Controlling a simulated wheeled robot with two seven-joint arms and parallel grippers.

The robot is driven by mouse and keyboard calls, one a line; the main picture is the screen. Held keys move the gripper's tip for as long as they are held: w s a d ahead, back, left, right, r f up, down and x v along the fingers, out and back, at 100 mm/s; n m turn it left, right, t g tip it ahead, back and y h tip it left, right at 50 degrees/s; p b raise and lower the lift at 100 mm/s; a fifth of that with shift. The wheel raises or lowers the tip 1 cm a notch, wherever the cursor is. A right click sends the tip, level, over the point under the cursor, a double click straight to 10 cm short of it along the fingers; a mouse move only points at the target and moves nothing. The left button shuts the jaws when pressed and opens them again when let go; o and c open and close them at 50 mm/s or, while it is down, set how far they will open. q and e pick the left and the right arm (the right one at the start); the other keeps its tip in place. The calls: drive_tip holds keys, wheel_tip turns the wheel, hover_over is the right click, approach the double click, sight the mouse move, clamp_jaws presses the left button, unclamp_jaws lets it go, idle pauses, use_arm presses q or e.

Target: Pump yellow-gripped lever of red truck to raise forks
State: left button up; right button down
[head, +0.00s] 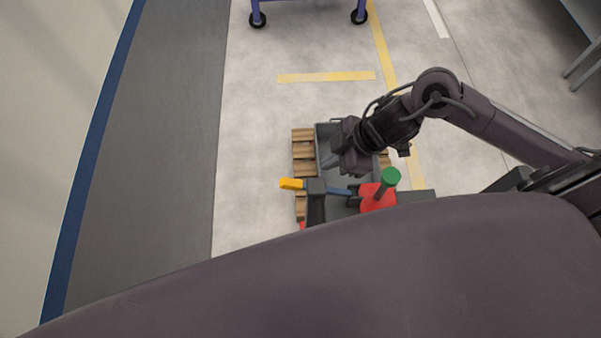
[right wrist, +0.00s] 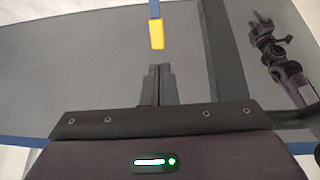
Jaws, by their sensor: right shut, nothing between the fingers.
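The red truck (head: 378,197) stands low in the head view, mostly hidden behind my own body. Its lever has a yellow grip (head: 292,184) pointing left and a blue shaft (head: 338,191). In the right wrist view, the yellow grip (right wrist: 157,35) hangs just beyond the fingertips, with a gap between.
A green-topped post (head: 391,178) rises from the truck's red part. A blue wheeled cart (head: 305,2) stands at the far top. The floor left of the pallet is clear.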

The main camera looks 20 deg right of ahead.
sight(294, 183)
drive_tip(key=x, duration=1.4)
drive_tip(key=shift+w, duration=0.3)
drive_tip(key=shift+r, duration=0.1)
